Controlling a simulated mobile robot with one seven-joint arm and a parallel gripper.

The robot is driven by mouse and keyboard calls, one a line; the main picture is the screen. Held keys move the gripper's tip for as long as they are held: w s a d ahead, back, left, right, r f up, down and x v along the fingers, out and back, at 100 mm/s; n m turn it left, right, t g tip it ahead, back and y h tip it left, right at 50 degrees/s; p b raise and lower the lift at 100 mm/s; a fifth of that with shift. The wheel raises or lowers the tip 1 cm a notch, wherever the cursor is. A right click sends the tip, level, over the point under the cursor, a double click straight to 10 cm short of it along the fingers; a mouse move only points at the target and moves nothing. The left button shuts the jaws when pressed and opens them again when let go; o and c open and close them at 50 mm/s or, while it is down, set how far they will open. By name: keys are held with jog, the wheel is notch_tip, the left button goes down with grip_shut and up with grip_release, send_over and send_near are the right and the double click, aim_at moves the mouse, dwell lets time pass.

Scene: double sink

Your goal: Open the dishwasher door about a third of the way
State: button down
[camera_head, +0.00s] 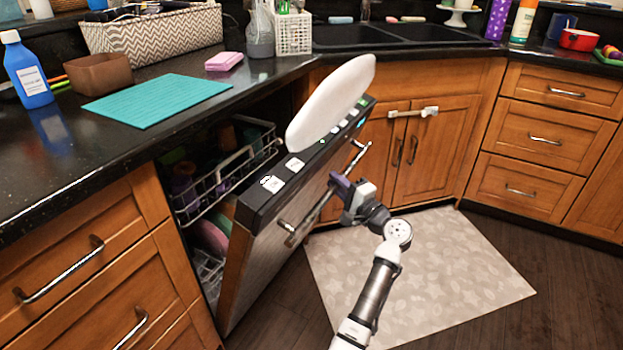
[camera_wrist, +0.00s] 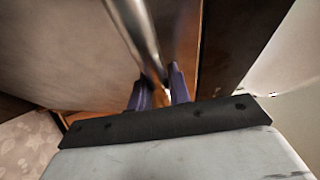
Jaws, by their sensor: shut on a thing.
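The dishwasher door (camera_head: 268,258) is tilted outward at the top, partly open, with its dark control edge facing up. Its metal bar handle (camera_head: 308,217) runs along the upper front. My gripper (camera_head: 339,185) is at the handle, in front of the door, with its purple fingers around the bar. In the wrist view the handle (camera_wrist: 134,25) runs down between the purple fingertips (camera_wrist: 158,90), and the door front (camera_wrist: 60,50) fills the left. The exact contact is partly hidden.
Inside the dishwasher, the upper rack (camera_head: 228,178) holds dishes. Wooden drawers (camera_head: 95,275) stand to the left and sink cabinets (camera_head: 437,140) to the right. A patterned mat (camera_head: 450,260) lies on the floor, with open floor around it.

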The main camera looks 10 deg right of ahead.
jog(key=s+d+f+t+b, duration=0.1)
jog(key=s+d+f+b, duration=0.2)
jog(key=d, duration=0.3)
jog(key=shift+s+d+f+m+b, duration=0.3)
jog(key=shift+s+f+m+b, duration=0.1)
jog(key=shift+s+f, duration=0.45)
jog(key=c, duration=1.3)
grip_release()
jog(key=shift+y, duration=0.4)
jog(key=shift+f, duration=0.1)
